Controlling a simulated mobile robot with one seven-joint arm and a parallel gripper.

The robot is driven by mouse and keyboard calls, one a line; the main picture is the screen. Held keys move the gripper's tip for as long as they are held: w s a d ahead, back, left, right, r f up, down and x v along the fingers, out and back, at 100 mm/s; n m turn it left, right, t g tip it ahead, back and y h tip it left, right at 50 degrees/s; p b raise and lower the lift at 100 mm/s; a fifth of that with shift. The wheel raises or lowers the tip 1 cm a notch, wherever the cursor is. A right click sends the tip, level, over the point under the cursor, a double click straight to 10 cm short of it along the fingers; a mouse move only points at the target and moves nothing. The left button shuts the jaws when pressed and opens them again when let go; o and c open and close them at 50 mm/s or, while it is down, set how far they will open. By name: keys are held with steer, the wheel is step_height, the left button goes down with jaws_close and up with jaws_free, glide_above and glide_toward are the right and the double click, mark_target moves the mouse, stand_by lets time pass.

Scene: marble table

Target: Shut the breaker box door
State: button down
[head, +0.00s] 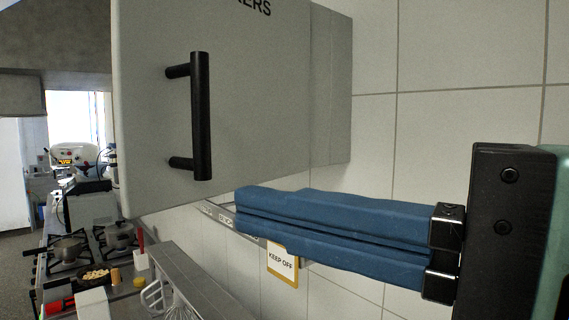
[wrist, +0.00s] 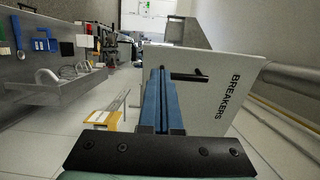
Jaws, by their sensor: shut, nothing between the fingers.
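The breaker box door (head: 255,110) is a grey panel with a black bar handle (head: 200,118) and part of a dark label at its top. It stands swung out from the grey box body (head: 330,90) on the tiled wall. The box's inside is hidden. The wrist view shows the door (wrist: 225,100) with "BREAKERS" on it and its handle (wrist: 188,75). My gripper (head: 238,212) has blue fingers pressed together, empty. In the head view its tips appear just below the door's lower edge, right of the handle. I cannot tell whether they touch the door.
A "KEEP OFF" sign (head: 282,262) hangs on the wall below the fingers. A stove with pans (head: 66,248) stands farther back. Pipes (wrist: 290,108) run along the wall at right in the wrist view.

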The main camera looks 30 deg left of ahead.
mark_target(128, 179)
steer(key=a, duration=0.4)
steer(key=w+a+b, duration=0.1)
steer(key=a, duration=0.3)
steer(key=w+a, duration=0.1)
steer(key=a, duration=0.4)
steer(key=shift+b, duration=0.3)
steer(key=shift+a, duration=0.1)
steer(key=shift+s+a, duration=0.1)
steer(key=shift+a, duration=0.05)
